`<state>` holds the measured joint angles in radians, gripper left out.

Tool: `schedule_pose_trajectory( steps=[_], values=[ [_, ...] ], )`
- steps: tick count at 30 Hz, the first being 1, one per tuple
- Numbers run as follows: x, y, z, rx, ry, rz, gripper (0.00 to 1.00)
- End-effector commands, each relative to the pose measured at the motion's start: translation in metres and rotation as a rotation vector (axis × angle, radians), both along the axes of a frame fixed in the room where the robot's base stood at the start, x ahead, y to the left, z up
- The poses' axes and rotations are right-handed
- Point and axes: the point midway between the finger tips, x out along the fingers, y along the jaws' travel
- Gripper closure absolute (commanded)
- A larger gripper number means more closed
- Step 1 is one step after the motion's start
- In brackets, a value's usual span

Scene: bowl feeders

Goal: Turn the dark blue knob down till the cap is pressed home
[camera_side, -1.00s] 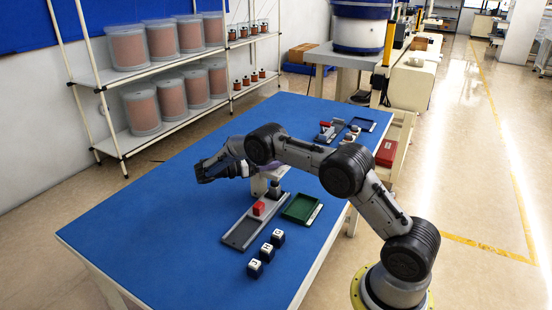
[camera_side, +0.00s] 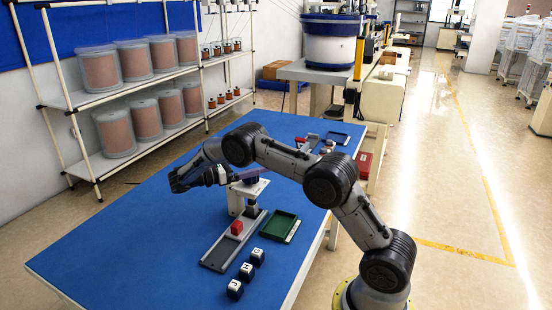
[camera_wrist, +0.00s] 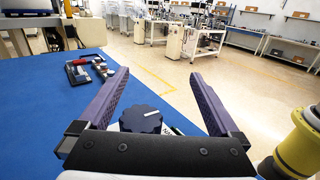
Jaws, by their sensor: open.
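The dark blue knob (camera_wrist: 140,119), with a white pointer line, shows between my gripper's fingers in the wrist view, nearer the left finger. A pale dial plate lies partly seen behind it. My gripper (camera_wrist: 165,85) has its two purple fingers wide apart, with nothing held. In the side view my gripper (camera_side: 258,170) reaches over the top of a white press stand (camera_side: 236,203), and the knob is mostly covered there. A dark piece (camera_side: 253,209) stands below the press head. I cannot tell the cap clearly or whether it is seated.
A grey rail (camera_side: 218,254) with a red block (camera_side: 236,228) runs forward from the press. A green tray (camera_side: 279,226) lies to its right. Three dark cubes with white tops (camera_side: 246,272) stand in front. Another small fixture (camera_side: 306,143) is at the far end. The left table side is clear.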

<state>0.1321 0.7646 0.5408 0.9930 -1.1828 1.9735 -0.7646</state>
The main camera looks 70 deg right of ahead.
Motion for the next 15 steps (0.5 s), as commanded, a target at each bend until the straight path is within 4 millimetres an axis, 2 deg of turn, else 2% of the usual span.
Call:
schedule_pose_trajectory(
  steps=[7, 15],
  values=[
    [-0.026, 0.016, 0.038, -0.001, -0.002, 0.002, 0.02],
    [-0.066, 0.04, 0.058, -0.001, -0.001, 0.002, 0.02]
  ],
)
